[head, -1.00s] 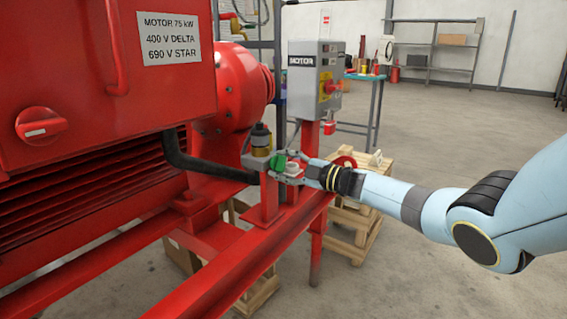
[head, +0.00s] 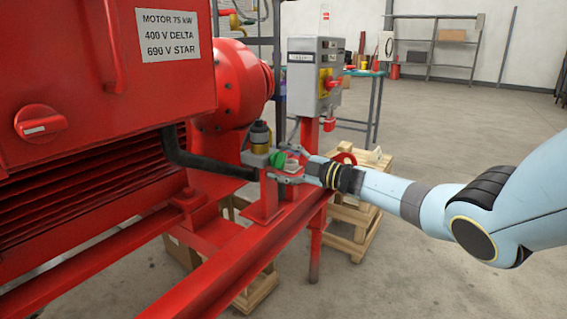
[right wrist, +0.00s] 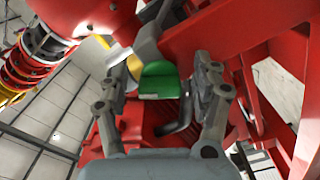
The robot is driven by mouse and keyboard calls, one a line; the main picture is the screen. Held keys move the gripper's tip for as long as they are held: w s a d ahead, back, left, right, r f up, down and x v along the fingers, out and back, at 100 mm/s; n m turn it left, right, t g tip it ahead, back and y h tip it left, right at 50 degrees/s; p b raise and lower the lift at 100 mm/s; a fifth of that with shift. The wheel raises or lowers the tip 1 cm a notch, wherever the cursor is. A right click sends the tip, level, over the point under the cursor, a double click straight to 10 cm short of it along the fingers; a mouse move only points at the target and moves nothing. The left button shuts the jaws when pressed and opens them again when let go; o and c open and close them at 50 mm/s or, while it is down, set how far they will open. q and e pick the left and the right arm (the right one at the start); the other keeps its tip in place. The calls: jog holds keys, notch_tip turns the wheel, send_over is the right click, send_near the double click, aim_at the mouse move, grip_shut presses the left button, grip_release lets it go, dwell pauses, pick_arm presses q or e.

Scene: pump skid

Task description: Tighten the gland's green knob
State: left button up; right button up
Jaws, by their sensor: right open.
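The green knob (head: 278,160) sits on the gland's small fitting on a red post beside the motor. In the right wrist view the green knob (right wrist: 159,82) shows between and just beyond the fingertips, with a pale mark on its face. My right gripper (head: 277,163) is open around the knob's place, one finger on each side. In the right wrist view the right gripper (right wrist: 158,84) has its fingers well apart, and I see a gap at each side of the knob. My left gripper is not in view.
A brass and black fitting (head: 261,138) stands just behind the knob. A black hose (head: 205,168) runs to the motor. A grey switch box (head: 315,75) rises behind. Red frame rails (head: 225,265) lie below. Floor to the right is open.

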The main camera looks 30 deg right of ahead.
jog(key=shift+s+d, duration=0.1)
jog(key=shift+s, duration=0.1)
jog(key=v, duration=1.1)
jog(key=shift+s, duration=0.25)
jog(key=shift+d, duration=0.1)
